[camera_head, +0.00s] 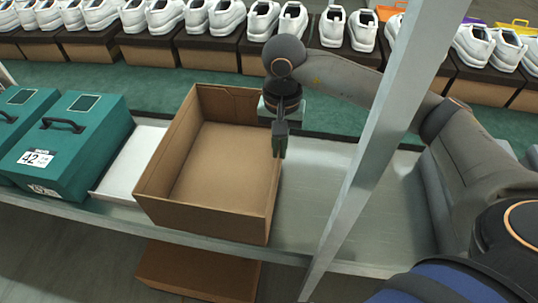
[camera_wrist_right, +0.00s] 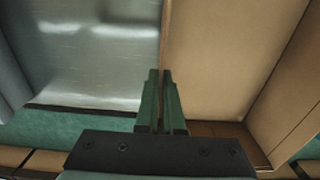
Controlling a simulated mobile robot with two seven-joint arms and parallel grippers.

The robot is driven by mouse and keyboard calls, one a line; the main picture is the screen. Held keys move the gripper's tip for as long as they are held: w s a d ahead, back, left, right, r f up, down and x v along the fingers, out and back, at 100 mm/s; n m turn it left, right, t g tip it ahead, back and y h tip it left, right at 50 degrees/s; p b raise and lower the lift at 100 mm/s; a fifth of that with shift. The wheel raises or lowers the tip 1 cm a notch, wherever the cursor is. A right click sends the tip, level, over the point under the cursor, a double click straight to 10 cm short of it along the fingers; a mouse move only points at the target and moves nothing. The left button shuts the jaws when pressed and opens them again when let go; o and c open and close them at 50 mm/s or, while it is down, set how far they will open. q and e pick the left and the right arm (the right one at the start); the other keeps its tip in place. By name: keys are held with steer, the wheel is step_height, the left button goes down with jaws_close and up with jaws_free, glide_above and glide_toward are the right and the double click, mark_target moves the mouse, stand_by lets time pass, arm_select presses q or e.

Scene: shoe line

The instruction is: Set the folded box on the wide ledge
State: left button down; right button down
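The folded box (camera_head: 212,222) is an open brown cardboard box. It sits upright on the grey metal ledge (camera_head: 335,190), beside a white panel. My right gripper (camera_head: 279,148) reaches down from the back to the box's right wall. In the right wrist view its green fingers (camera_wrist_right: 163,75) are nearly together, with the thin edge of the box wall (camera_wrist_right: 167,35) between them. The box's empty inside (camera_wrist_right: 220,60) lies on the right there, the bare ledge on the left. My left gripper is not in view.
Teal cases (camera_head: 88,115) stand left of a white panel (camera_head: 135,160). A metal post (camera_head: 372,160) rises in front, right of the box. White shoes on boxes (camera_head: 150,50) line the back. Another brown box (camera_head: 195,270) is below. The ledge right of the box is clear.

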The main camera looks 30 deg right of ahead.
glide_above(271, 165)
step_height(271, 165, down, 6)
steer(key=shift+r, duration=0.15)
steer(key=shift+f+p, duration=0.45)
steer(key=shift+f, duration=1.1)
steer(key=shift+f, duration=0.2)
steer(key=c, duration=1)
jaws_free()
steer(key=shift+r, duration=0.1)
steer(key=shift+c, duration=0.2)
step_height(271, 165, up, 12)
steer(key=b, duration=0.1)
steer(key=shift+r, duration=0.15)
